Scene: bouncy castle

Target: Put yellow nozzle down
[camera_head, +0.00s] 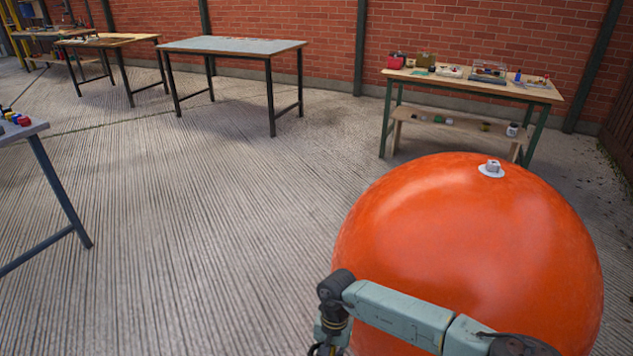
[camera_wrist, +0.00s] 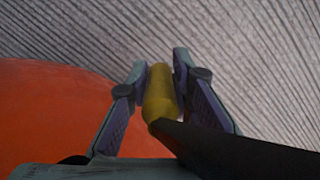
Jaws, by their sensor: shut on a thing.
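The yellow nozzle (camera_wrist: 160,92) is a small yellow cylinder in the wrist view. It sits between the two fingers of my gripper (camera_wrist: 164,78), which is shut on it. A dark rod-like shape (camera_wrist: 215,145) runs from the nozzle's near end to the lower right; I cannot tell whether it is joined to the nozzle. Ridged floor shows beyond the fingertips.
A large orange inflated ball (camera_head: 470,240) with a white valve (camera_head: 491,169) stands close to my arm. A grey-topped table (camera_head: 230,46) and a wooden workbench (camera_head: 470,85) with several items stand at the back. Another table (camera_head: 22,131) is at left. The middle floor (camera_head: 200,220) is clear.

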